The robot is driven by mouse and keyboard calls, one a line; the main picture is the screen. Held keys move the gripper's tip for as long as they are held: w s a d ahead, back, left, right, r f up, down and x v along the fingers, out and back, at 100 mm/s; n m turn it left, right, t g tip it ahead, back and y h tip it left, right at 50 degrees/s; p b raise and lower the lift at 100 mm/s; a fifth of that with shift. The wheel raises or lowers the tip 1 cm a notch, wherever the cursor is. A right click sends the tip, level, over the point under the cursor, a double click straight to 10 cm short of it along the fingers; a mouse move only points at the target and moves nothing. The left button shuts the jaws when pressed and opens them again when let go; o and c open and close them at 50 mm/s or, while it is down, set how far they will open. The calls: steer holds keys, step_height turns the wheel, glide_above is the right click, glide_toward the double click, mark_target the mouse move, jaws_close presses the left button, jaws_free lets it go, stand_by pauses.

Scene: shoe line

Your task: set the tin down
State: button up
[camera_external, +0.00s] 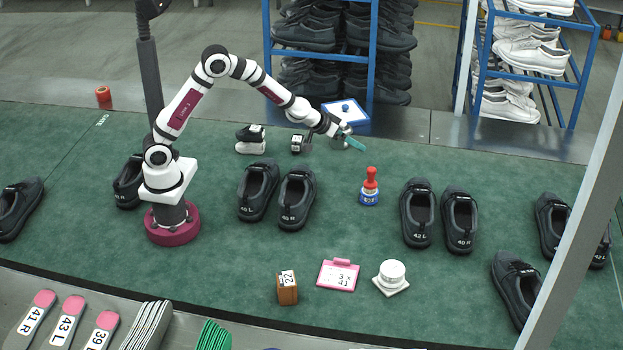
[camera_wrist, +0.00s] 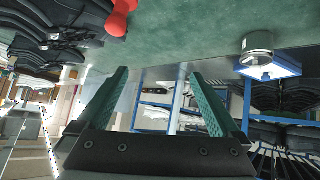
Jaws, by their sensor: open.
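My gripper (camera_external: 355,143) is open above the back of the green mat, close to a blue tray (camera_external: 345,128). In the wrist view, the two teal fingers of my gripper (camera_wrist: 159,75) stand apart with nothing between them. A short silver cylinder with a dark band, which looks like the tin (camera_wrist: 256,42), is at the upper right of that view, outside the fingers. It overlaps the blue tray with a white surface (camera_wrist: 284,68); whether it touches the tray is unclear. In the external view I cannot pick out this cylinder with certainty.
A red-and-blue stamp (camera_external: 369,187) stands right of my gripper. Dark shoes (camera_external: 258,190) (camera_external: 417,213) lie across the mat. A small white-and-black object (camera_external: 297,143) is left of my gripper. A white round object (camera_external: 391,272) sits in front. Shoe racks (camera_external: 373,50) stand behind.

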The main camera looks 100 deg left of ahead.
steer(key=s+d+r+m+h, duration=0.3)
steer(key=s+d+m, duration=0.1)
steer(key=d, duration=0.7)
steer(key=s+d+r+m+h, duration=0.3)
steer(key=s+d+m+h, duration=0.1)
steer(key=d, duration=0.7)
steer(key=s+d+m+g, duration=0.35)
steer(key=s+d, duration=0.25)
steer(key=s, duration=0.4)
steer(key=s+a+m+g+y, duration=0.2)
steer(key=s+m+g, duration=0.1)
steer(key=s, duration=1.4)
steer(key=shift+s+a+f+g+y, duration=0.2)
steer(key=shift+s+a+g+y, duration=0.2)
steer(key=shift+g, duration=0.25)
steer(key=shift+m, duration=0.25)
